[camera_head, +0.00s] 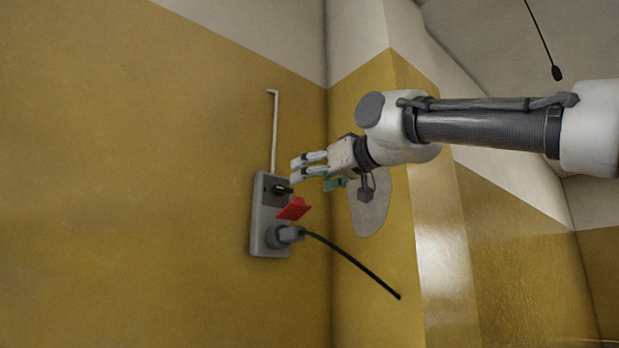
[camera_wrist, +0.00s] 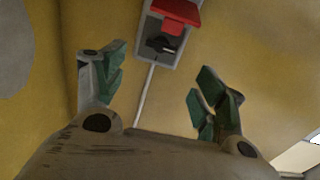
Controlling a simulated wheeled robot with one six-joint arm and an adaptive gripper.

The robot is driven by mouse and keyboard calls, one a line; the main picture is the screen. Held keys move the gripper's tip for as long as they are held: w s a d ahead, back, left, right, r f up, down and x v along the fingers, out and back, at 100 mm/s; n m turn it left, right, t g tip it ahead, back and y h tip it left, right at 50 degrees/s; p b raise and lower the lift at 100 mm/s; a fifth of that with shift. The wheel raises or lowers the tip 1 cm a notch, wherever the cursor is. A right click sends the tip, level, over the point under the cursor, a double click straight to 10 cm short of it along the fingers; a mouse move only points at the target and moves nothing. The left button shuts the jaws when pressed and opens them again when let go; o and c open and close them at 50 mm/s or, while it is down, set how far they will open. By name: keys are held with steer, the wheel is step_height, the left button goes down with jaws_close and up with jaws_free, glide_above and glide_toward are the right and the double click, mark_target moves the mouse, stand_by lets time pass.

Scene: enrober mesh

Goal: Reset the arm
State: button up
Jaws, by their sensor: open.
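My gripper (camera_head: 312,166) reaches in from the right in the head view, close to a grey wall box (camera_head: 258,215). In the wrist view my gripper (camera_wrist: 158,92) is open, with its two green-padded fingers apart and nothing between them. The box also shows in the wrist view (camera_wrist: 148,28), beyond the fingertips. A dark rotary switch (camera_head: 280,189) sits on the upper part of the box, and it also shows in the wrist view (camera_wrist: 160,45). A red flap (camera_head: 294,209) sticks out below the switch. I cannot tell from the head view whether a finger touches the switch.
A grey plug (camera_head: 290,234) sits in the box's lower socket, with a black cable (camera_head: 355,267) hanging to the right. A white conduit (camera_head: 274,130) runs up the yellow wall (camera_head: 130,180). A pale round plate (camera_head: 372,215) is on the adjoining wall behind my gripper.

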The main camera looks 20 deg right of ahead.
stand_by(0.4)
steer(key=s+d+f+m+g+h, duration=0.2)
steer(key=f+g, duration=0.6)
steer(key=f, duration=2.1)
steer(key=s+d+f+g+h, duration=0.1)
steer(key=s+d+f, duration=0.2)
steer(key=f, duration=0.4)
steer(key=s+d+f+m+g+h, duration=0.1)
steer(key=s+d+f+g, duration=0.1)
steer(key=s+f, duration=0.4)
steer(key=s+d+f+g+h, duration=0.1)
steer(key=s+d+f, duration=0.3)
steer(key=f, duration=0.4)
steer(key=shift+s+d+f+m+g+h, duration=0.25)
steer(key=shift+s+m+g, duration=0.2)
steer(key=shift+s, duration=0.25)
